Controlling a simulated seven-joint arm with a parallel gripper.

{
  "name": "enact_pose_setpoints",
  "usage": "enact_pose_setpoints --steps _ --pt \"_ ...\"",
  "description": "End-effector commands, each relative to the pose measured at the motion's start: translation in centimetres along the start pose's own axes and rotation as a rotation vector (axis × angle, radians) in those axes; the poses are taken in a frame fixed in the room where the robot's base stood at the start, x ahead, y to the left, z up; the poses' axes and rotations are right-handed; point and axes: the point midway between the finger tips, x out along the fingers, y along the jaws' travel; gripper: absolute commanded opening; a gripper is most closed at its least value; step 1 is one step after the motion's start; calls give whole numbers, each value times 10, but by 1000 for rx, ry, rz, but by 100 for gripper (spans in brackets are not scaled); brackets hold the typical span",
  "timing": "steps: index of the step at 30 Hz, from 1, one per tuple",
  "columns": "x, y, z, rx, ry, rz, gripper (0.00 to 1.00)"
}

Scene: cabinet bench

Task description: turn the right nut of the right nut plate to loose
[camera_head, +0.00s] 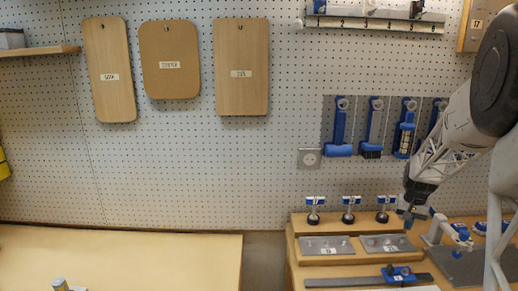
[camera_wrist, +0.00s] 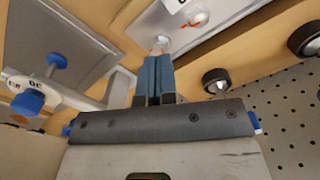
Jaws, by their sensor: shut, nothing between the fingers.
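The right nut plate (camera_head: 403,241) is a grey plate on the wooden step at the right in the head view, partly behind my gripper (camera_head: 408,222). The wrist view shows the plate (camera_wrist: 172,20) with a label and two bolt-like nuts with reddish marks. One nut (camera_wrist: 160,43) is just beyond the fingertips of my gripper (camera_wrist: 157,60). The other nut (camera_wrist: 197,18) is farther off, to the right in the wrist view. My blue fingers are shut together with nothing between them. I cannot tell whether the tips touch the near nut.
The left nut plate (camera_head: 325,245) lies beside it. Several blue-topped knobs (camera_head: 348,203) stand on the step behind. A blue-handled fixture (camera_head: 460,232) stands close on the right. A blue slider on a dark rail (camera_head: 360,281) lies in front. The pegboard (camera_head: 200,165) rises behind.

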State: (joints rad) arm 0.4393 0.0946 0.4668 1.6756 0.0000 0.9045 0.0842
Motion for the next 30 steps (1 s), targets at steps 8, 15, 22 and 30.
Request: enact_pose_setpoints --steps 8,15,22,30 --pt "2 0 0 0 -1 0 0" --pt "14 0 0 0 -1 0 0" --pt "35 0 0 0 -2 0 0" --pt "59 0 0 0 -2 0 0"
